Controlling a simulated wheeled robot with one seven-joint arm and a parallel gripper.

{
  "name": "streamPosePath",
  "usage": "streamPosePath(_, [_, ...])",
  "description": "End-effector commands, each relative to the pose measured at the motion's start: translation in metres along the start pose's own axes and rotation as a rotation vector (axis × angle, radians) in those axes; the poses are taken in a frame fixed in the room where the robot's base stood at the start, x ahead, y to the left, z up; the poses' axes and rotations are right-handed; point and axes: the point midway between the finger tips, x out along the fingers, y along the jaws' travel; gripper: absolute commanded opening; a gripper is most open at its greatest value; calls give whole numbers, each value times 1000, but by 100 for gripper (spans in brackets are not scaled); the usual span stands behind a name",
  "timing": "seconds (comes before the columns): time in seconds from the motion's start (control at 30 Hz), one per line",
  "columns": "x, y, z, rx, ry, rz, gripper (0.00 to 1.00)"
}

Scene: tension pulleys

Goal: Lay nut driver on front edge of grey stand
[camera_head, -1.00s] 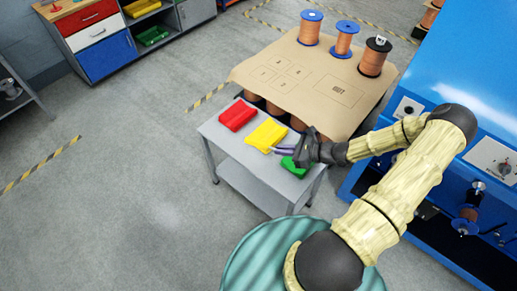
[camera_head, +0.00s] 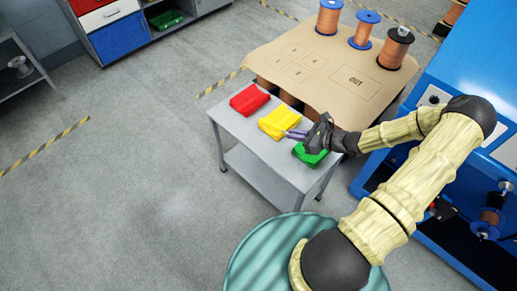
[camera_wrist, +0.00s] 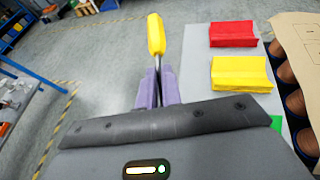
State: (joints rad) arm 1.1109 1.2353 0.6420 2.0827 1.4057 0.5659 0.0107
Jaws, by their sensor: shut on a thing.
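The nut driver has a yellow handle (camera_wrist: 156,35) and a thin metal shaft. In the wrist view its shaft is between the purple fingers of my gripper (camera_wrist: 158,88), which is shut on it. The handle points away from the gripper and appears against the floor, left of the grey stand (camera_wrist: 196,78). In the head view my gripper (camera_head: 297,134) is above the stand top (camera_head: 232,125), between the yellow and green blocks. The nut driver cannot be made out there. I cannot tell how high it is above the stand.
A red block (camera_head: 250,100), a yellow block (camera_head: 279,123) and a green block (camera_head: 309,154) lie in a row on the stand. A brown-topped table (camera_head: 290,50) with copper spools adjoins it behind. A blue machine (camera_head: 465,65) stands right. Open floor lies left.

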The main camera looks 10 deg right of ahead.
Motion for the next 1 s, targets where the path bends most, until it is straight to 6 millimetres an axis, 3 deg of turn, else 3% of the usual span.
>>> streamPosePath(0.03, [11, -3, -16, 0, 0, -7, 0])
streamPosePath(0.2, [29, -14, -34, 12, 1, -38, 0])
streamPosePath(1.0, [118, -54, -105, 68, 9, -180, 0])
